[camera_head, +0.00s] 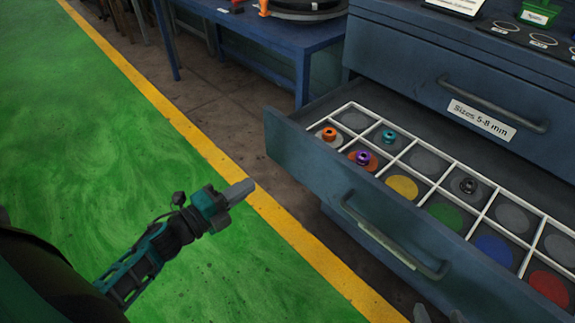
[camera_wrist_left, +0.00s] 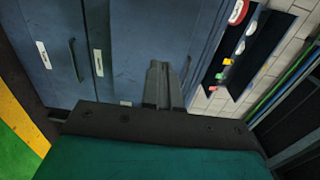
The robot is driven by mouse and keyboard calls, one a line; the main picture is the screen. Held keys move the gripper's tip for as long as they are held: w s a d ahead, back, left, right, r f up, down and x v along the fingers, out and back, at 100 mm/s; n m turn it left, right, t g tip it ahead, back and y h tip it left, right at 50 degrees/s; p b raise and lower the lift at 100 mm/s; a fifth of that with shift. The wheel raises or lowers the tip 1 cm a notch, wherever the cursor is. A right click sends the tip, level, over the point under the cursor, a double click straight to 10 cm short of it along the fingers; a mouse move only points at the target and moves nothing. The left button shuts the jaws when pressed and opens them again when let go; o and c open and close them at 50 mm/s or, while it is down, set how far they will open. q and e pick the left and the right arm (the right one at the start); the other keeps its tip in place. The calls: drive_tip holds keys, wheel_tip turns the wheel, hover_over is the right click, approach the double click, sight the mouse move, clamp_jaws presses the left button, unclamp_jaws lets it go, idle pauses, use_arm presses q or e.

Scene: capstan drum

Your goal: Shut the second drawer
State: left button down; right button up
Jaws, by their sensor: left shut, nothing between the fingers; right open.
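The second drawer (camera_head: 325,178) is pulled open below the shut top drawer (camera_head: 440,80), which carries a "Sizes 5-8 mm" label. Its bar handle (camera_head: 390,245) is on the front panel. White dividers split the inside into compartments with coloured discs. Orange, purple, teal and dark small parts sit in some of them. My left gripper (camera_head: 240,190) is shut and empty, left of the drawer front and apart from it. In the left wrist view its closed fingers (camera_wrist_left: 160,82) point towards blue cabinet fronts. My right gripper (camera_head: 438,316) shows only its fingertips at the bottom edge, open, near the drawer front.
A blue table (camera_head: 270,35) stands at the back, left of the cabinet. The cabinet top holds a green bin (camera_head: 538,13) and a sign. A yellow line (camera_head: 190,130) borders the green floor. The floor left of the drawer is clear.

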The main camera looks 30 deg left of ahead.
sight(297, 152)
use_arm(q)
drive_tip(key=b+x, duration=0.1)
drive_tip(key=x, duration=1.1)
drive_tip(key=shift+w, duration=0.6)
